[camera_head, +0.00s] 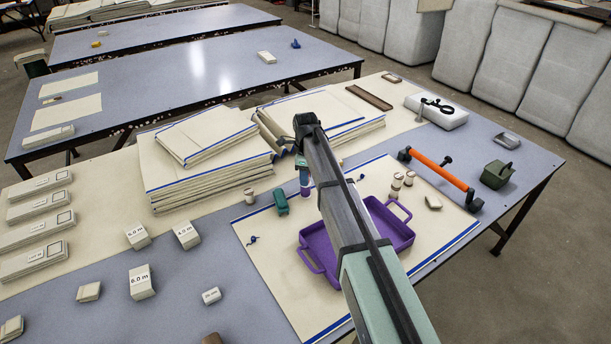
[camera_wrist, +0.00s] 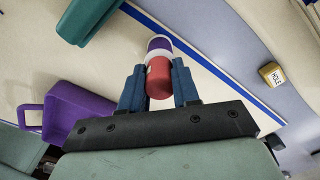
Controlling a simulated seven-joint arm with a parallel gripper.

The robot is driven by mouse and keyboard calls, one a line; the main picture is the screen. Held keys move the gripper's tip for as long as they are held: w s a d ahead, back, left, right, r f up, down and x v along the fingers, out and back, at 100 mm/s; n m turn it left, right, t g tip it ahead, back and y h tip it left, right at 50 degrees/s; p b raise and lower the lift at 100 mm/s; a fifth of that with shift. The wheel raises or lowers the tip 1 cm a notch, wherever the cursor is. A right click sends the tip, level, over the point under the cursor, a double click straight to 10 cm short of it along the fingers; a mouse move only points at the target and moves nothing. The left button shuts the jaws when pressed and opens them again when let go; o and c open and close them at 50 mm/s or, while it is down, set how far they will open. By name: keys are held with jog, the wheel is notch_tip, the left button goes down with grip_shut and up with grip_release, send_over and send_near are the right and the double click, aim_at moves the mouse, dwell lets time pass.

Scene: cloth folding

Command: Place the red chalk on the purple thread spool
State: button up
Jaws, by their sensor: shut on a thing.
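The red chalk (camera_wrist: 158,82) is a short red cylinder between the blue fingers of my gripper (camera_wrist: 158,70) in the wrist view. My gripper is shut on it. The purple thread spool (camera_wrist: 159,44), with a pale rim, lies directly beyond the chalk and is partly covered by it. In the head view the spool (camera_head: 305,191) stands upright on the cream cloth, right below my gripper (camera_head: 304,172). The chalk cannot be made out in the head view. Whether the chalk touches the spool's top cannot be told.
A dark green object (camera_head: 280,202) stands close left of the spool. A purple tray (camera_head: 318,262) lies in front, partly under my arm. Folded cloth stacks (camera_head: 208,172) rise behind left. Small pale spools (camera_head: 397,181) and an orange-handled tool (camera_head: 440,172) lie to the right.

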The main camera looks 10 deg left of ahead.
jog(key=shift+f, duration=0.1)
jog(key=o, duration=1)
jog(key=shift+o, duration=0.2)
notch_tip(320, 180, up, 12)
dwell(0.3)
